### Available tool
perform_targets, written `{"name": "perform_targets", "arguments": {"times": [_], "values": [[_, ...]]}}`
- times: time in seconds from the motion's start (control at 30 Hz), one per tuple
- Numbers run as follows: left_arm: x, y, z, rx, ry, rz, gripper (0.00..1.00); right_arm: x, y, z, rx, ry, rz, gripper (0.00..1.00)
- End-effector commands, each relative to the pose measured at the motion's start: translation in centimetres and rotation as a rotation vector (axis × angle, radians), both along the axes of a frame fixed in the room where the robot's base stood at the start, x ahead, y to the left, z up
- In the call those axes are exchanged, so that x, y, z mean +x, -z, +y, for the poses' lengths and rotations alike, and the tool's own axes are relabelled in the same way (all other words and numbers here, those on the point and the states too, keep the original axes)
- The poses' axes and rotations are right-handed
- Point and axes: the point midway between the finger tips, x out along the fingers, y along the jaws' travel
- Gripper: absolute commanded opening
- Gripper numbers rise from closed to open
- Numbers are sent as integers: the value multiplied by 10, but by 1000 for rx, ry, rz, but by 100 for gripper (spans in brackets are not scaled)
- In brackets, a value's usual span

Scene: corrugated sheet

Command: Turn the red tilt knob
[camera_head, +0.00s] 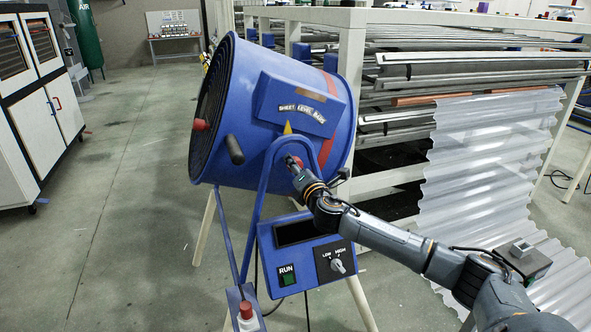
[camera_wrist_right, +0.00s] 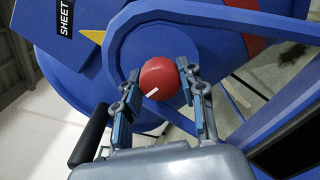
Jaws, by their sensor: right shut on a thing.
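The red tilt knob (camera_wrist_right: 160,78) is round with a short white mark and sits on the pivot of the blue drum's bracket. My right gripper (camera_wrist_right: 158,84) has one finger on each side of the knob and is shut on it. In the head view the knob (camera_head: 291,160) shows only in part behind the gripper (camera_head: 297,168). The blue drum (camera_head: 232,105) is tilted in its stand, with a box labelled "SHEET LEVEL" on its side. My left gripper is not in view.
A control panel with a green RUN button (camera_head: 287,277) and a LOW/HIGH knob (camera_head: 338,266) hangs below the drum. A red button (camera_head: 246,310) is on the stand at the front. A rack with corrugated sheets (camera_head: 480,150) stands at right.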

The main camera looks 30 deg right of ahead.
Motion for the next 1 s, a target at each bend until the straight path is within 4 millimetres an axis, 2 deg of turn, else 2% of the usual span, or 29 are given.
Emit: {"name": "perform_targets", "arguments": {"times": [0.47,1.0], "values": [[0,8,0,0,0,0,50,0,2,1,446,0,-105,8],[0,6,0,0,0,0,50,0,1,0,906,2,-216,8]]}}
